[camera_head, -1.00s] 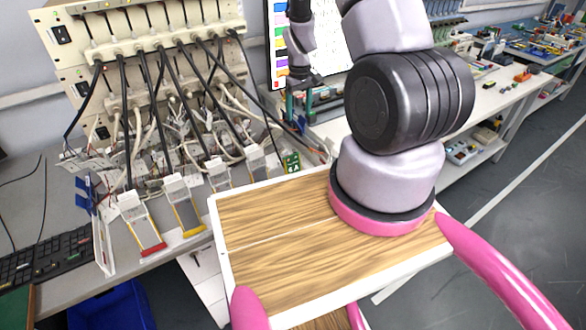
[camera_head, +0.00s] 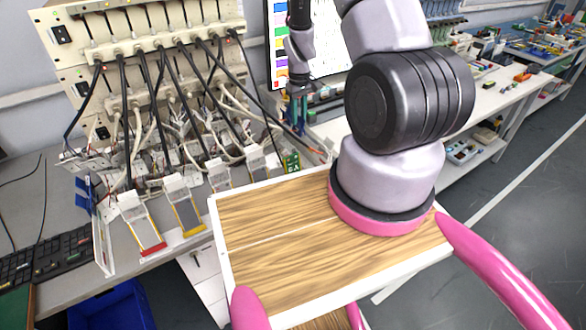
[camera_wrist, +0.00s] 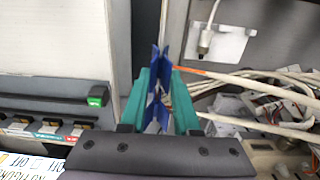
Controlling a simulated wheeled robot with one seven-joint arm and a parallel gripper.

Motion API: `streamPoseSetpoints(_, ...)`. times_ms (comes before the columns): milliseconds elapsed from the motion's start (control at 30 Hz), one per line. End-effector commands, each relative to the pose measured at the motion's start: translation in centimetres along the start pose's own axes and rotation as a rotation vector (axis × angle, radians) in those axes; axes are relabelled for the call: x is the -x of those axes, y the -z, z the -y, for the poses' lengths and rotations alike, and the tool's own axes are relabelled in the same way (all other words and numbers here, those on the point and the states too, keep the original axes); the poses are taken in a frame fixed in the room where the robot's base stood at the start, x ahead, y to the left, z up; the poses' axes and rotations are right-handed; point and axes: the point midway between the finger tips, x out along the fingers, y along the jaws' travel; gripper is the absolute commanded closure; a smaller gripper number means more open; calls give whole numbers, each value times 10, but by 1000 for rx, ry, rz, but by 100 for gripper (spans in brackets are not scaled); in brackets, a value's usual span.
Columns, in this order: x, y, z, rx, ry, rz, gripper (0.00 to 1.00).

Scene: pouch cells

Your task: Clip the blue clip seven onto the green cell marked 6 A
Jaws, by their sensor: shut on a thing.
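My gripper (camera_wrist: 160,95) has teal fingers, shut on a blue clip (camera_wrist: 155,85) that stands upright between them in the wrist view. In the head view my gripper (camera_head: 297,112) is small, in front of the screen's lower edge and above the bench, with some blue between its fingers. A small green piece with pale marks (camera_head: 291,162) lies below it, at the right end of the row of cells. Its marking is too small to read, and I cannot tell whether it is the green cell. The number on the clip is not readable.
Cells with a red edge (camera_head: 152,249) and a yellow edge (camera_head: 192,231) lie at the bench front. A cream cabinet (camera_head: 150,30) with several black cables stands behind. Pale cables (camera_wrist: 260,80) run close to the clip on the right. A green button (camera_wrist: 97,97) is at left.

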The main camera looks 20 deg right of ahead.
Motion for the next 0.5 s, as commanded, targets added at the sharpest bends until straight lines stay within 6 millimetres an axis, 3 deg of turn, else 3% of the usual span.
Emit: streamPoseSetpoints(500, 20, 0, 0, 1, -1, -1, 100)
